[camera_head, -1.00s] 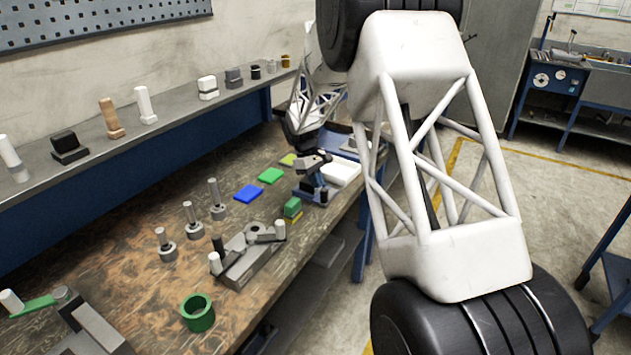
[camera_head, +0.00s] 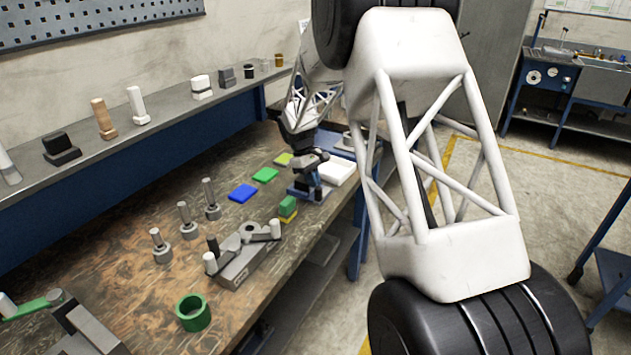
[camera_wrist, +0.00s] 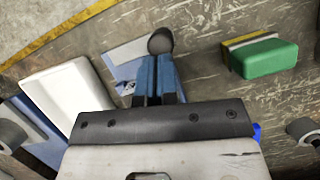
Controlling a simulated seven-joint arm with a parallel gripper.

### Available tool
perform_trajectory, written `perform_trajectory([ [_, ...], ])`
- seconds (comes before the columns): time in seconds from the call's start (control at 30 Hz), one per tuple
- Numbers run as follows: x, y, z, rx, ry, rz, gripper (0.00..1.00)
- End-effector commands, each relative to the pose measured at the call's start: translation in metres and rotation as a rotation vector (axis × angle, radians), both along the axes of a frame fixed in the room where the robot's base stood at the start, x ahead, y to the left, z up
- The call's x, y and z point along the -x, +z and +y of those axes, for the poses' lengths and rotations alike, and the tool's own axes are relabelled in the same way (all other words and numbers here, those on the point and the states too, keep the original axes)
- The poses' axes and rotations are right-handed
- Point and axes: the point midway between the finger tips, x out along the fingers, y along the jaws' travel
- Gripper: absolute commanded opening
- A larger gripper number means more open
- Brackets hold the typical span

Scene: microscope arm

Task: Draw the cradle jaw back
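My gripper (camera_wrist: 158,60) points down over a low fixture with a blue and grey base, the likely cradle (camera_wrist: 126,68), at the far part of the bench. In the wrist view its two blue fingers lie close together with hardly a gap. A dark round knob (camera_wrist: 160,41) shows right at the fingertips. I cannot tell whether the fingers touch or pinch it. In the head view my gripper (camera_head: 315,176) stands over the same fixture (camera_head: 302,191). The jaw itself is mostly hidden by the fingers and wrist.
A white block (camera_head: 338,170) lies just right of the fixture. Green (camera_head: 265,175) and blue (camera_head: 242,193) pads lie to the left. A grey clamp fixture (camera_head: 243,262) and several posts stand nearer.

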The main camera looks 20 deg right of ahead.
Motion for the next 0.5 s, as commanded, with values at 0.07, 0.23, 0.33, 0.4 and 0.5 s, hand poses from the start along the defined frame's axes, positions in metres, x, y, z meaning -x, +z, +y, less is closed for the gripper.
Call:
perform_trajectory([
  [0.07,-0.006,-0.005,0.006,-0.001,0.002,0.005,0.0],
  [0.23,-0.026,0.001,0.018,-0.001,0.002,-0.002,0.0],
  [0.33,-0.031,0.021,0.021,0.0,0.001,-0.005,0.0],
  [0.4,-0.035,0.032,0.023,0.0,0.001,-0.005,0.0],
  [0.5,-0.04,0.049,0.027,0.0,0.001,-0.006,0.0],
])
